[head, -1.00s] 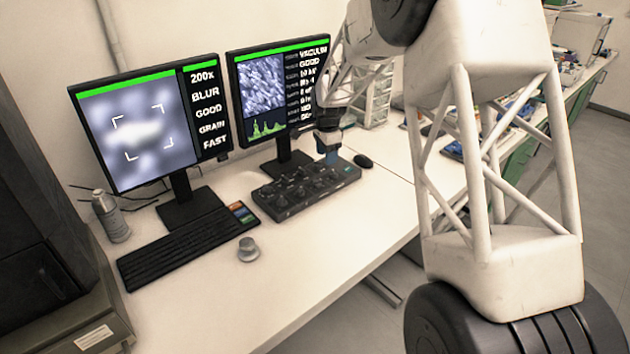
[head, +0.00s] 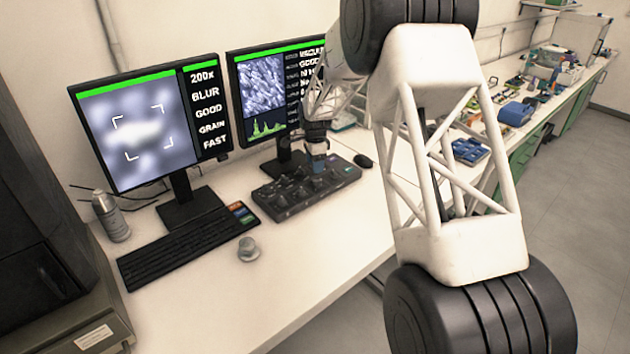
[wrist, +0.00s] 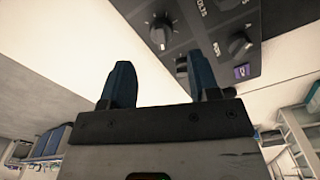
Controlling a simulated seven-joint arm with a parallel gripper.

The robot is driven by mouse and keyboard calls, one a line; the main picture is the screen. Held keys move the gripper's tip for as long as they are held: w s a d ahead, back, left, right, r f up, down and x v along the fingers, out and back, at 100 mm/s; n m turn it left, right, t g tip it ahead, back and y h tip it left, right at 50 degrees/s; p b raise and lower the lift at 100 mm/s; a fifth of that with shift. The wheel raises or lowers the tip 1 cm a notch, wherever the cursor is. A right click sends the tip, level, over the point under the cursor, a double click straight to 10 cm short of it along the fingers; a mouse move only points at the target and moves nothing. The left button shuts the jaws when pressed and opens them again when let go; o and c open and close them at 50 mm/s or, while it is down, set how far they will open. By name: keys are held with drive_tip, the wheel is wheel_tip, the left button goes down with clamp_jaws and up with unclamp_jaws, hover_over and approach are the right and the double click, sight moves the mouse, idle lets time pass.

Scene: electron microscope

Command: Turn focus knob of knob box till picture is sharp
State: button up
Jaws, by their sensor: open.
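The black knob box (head: 302,192) lies on the desk below the right monitor, with several knobs on its top. In the wrist view its panel (wrist: 215,30) fills the upper right, with a large knob (wrist: 162,33) and a smaller knob (wrist: 238,44). I cannot tell which knob is the focus knob. My gripper (head: 317,160) is over the back right part of the box. Its two blue fingers (wrist: 158,82) are open and empty, apart from the knobs. The left monitor (head: 140,125) shows a blurred grey picture and the word BLUR.
The right monitor (head: 262,85) stands just behind the box, close to my arm. A keyboard (head: 185,243) and a small grey round piece (head: 248,249) lie left of the box. A mouse (head: 363,161) lies right of it. The front desk strip is clear.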

sight(315, 181)
drive_tip(key=shift+f, duration=3.8)
drive_tip(key=shift+c, duration=0.3)
drive_tip(key=c, duration=0.8)
